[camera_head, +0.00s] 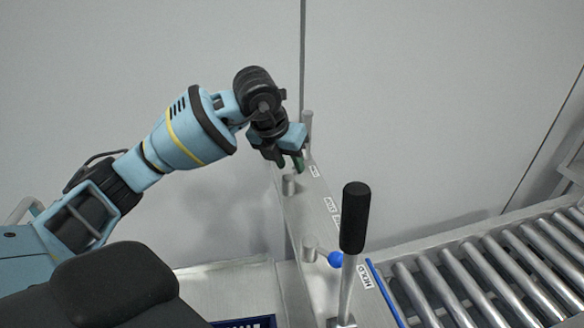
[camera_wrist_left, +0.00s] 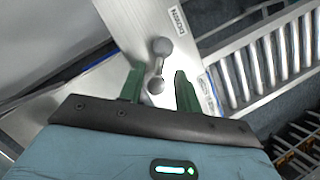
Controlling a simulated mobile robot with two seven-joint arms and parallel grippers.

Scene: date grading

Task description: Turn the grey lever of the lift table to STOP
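The grey lever (camera_wrist_left: 162,48) shows in the left wrist view as a short arm with a round grey knob, on a metal panel (camera_wrist_left: 110,18). My left gripper (camera_wrist_left: 158,78) is open, with its two green fingers apart on either side of the lever's lower part; I cannot tell whether they touch it. In the head view my left gripper (camera_head: 288,163) hangs over the panel (camera_head: 297,208), beside a short grey post (camera_head: 288,184). The lever's knob is not clear there. A small white label (camera_head: 332,206) on the panel seems to read STOP. My right gripper is not in view.
A blue ball knob (camera_head: 335,259) on a grey hub (camera_head: 309,247) sits nearer on the panel. A tall black-handled lever (camera_head: 355,217) stands in front of it. A grey post (camera_head: 307,122) rises behind my gripper. A roller conveyor (camera_head: 480,262) lies at the right.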

